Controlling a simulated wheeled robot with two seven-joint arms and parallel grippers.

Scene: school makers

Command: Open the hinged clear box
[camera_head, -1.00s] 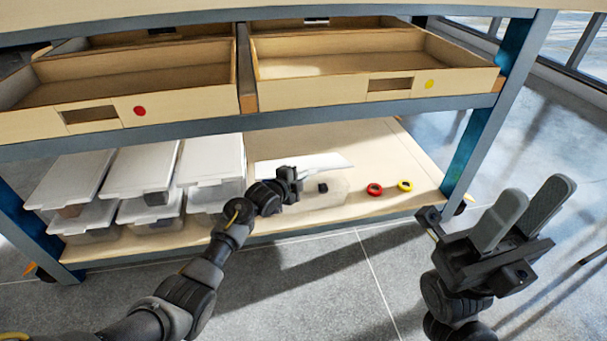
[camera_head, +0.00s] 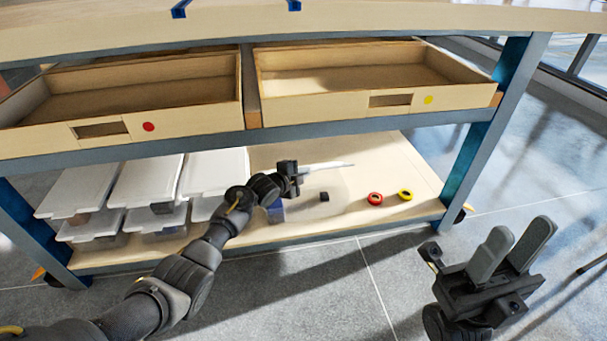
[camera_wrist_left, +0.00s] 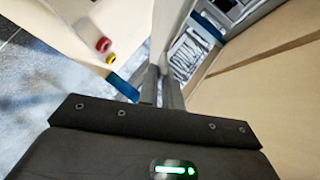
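The clear box (camera_head: 328,203) stands on the lower shelf, right of the stacked boxes, with a small black object (camera_head: 324,196) seen in or through it. Its whitish lid (camera_head: 328,166) shows nearly edge-on as a thin strip above the box, raised from it. My left gripper (camera_head: 293,174) is at the lid's left end. In the left wrist view its fingers (camera_wrist_left: 162,86) are close together on a pale thin panel (camera_wrist_left: 168,28), which looks like the lid. My right gripper (camera_head: 518,236) is open and empty, off the shelf to the right.
Stacked lidded boxes (camera_head: 140,182) fill the shelf's left. A red ring (camera_head: 375,198) and a yellow ring (camera_head: 405,195) lie right of the clear box. Two wooden drawers (camera_head: 370,75) hang above. A blue-green table leg (camera_head: 470,160) bounds the shelf's right.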

